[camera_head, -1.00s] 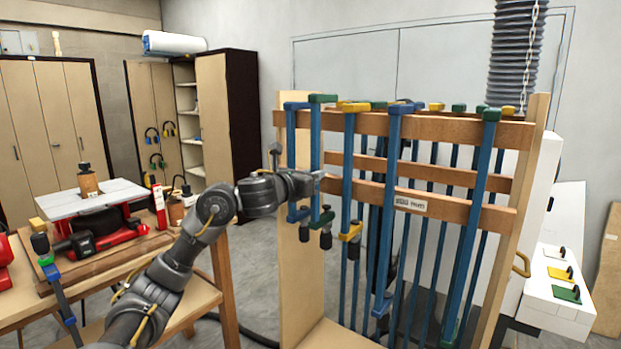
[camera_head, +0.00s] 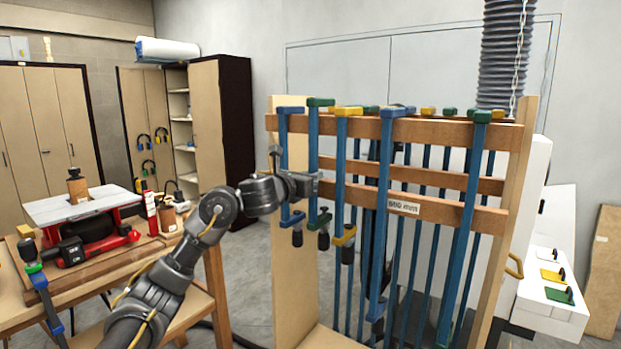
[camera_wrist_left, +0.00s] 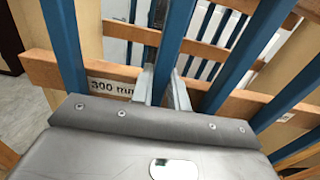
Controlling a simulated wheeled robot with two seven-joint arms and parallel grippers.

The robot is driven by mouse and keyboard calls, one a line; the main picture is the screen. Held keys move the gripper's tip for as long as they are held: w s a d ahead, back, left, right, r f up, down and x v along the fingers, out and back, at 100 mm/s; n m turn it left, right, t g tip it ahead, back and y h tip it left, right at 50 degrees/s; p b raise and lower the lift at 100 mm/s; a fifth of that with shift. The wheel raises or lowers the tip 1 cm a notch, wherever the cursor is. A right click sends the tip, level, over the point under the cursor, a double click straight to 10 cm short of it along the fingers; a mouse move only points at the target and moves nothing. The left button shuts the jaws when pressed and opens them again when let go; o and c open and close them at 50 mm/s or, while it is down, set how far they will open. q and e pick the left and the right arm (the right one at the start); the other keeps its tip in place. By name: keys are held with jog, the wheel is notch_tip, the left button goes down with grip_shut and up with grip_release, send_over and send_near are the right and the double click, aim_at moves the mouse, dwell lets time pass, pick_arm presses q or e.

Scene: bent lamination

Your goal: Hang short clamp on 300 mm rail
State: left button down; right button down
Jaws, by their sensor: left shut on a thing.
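My left gripper (camera_head: 312,184) is shut on the blue bar of a short clamp with a green upper jaw (camera_head: 320,102), at the left end of the wooden rack. In the left wrist view the gripper fingers (camera_wrist_left: 163,88) straddle this clamp's blue bar (camera_wrist_left: 178,35). The clamp is upright, its green jaw level with the top rail's upper edge and slightly higher than its neighbours' jaws; I cannot tell whether it rests on the rail. The rail (camera_wrist_left: 38,70) with the "300 mm" label (camera_wrist_left: 108,87) shows in the wrist view. My right gripper is not in view.
A blue-jawed clamp (camera_head: 291,110) hangs close on the left, a yellow-jawed one (camera_head: 348,111) close on the right. Several longer clamps fill the rack further right. A workbench (camera_head: 110,262) with a red tool and another clamp (camera_head: 40,283) stands at left.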

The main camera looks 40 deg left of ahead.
pick_arm(q)
jog(key=shift+f, duration=0.15)
jog(key=shift+s+f+b, duration=0.1)
jog(key=shift+f+b, duration=0.65)
jog(key=shift+b, duration=0.2)
dwell(0.3)
jog(key=c, duration=1.3)
grip_release()
jog(key=shift+s+d+b, duration=0.15)
jog(key=shift+s+b, duration=0.6)
jog(key=shift+s, duration=4.7)
